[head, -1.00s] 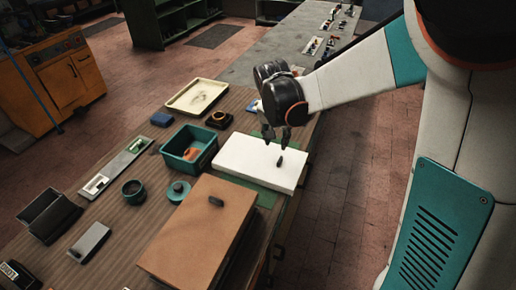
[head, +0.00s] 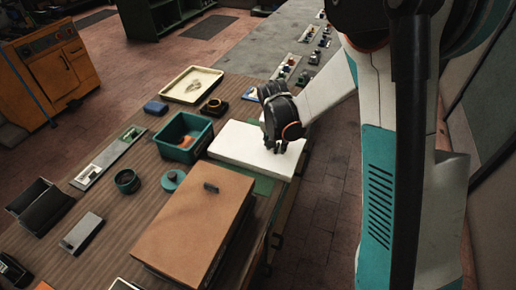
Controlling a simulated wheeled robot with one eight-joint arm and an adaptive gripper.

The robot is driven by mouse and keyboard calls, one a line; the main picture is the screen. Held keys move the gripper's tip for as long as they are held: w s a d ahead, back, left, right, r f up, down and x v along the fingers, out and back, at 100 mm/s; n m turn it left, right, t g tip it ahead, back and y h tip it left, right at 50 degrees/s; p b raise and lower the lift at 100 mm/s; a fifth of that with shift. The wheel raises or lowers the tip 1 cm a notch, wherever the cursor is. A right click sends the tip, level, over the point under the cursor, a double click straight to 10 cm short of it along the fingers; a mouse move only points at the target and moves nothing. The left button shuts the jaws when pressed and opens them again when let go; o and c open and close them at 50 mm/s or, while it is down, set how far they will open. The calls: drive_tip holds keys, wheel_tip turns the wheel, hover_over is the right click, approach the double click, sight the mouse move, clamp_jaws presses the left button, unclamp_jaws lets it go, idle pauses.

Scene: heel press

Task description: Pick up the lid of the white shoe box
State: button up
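The white shoe box (head: 238,143) lies on the workbench with its flat white lid on top, at the middle of the head view. My gripper (head: 277,147) points down over the right part of the lid, with its fingertips at or just above the lid surface. The small dark knob on the lid is hidden behind the fingers. I cannot tell whether the fingers are closed on it. The lid looks level and seated on the box.
A brown box (head: 190,235) with a dark handle stands in front of the white box. A teal bin (head: 183,137) stands to the left, a cream tray (head: 192,85) behind. A teal round lid (head: 173,180) and dark pot (head: 127,181) are farther left. The bench's right edge is close.

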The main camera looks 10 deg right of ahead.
drive_tip(key=shift+w+f, duration=0.15)
drive_tip(key=shift+f, duration=0.4)
drive_tip(key=shift+r, duration=0.1)
clamp_jaws()
drive_tip(key=shift+r, duration=0.1)
